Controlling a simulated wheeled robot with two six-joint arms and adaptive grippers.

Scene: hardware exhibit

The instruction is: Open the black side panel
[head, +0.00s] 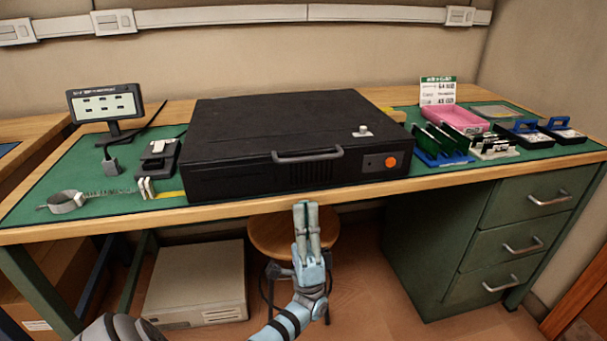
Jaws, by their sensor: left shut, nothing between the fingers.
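A large black computer case (232,180) lies flat on the green mat of the workbench. Its broad black panel (270,120) faces up and lies flat and closed on the case. A small metal knob (362,131) sits on the panel near its front right. The front face has a grey bar handle (308,155), a vent and an orange button (390,162). My left gripper (305,204) is shut and empty, pointing up just in front of the bench edge, below the handle and apart from the case. My right gripper is not in view.
A small monitor (106,104), a wrist strap (67,202) and small parts lie left of the case. A pink tray (457,119), circuit boards and blue-framed drives (522,133) lie right. A stool (270,236) and beige computer (196,282) are beneath; green drawers (520,241) stand right.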

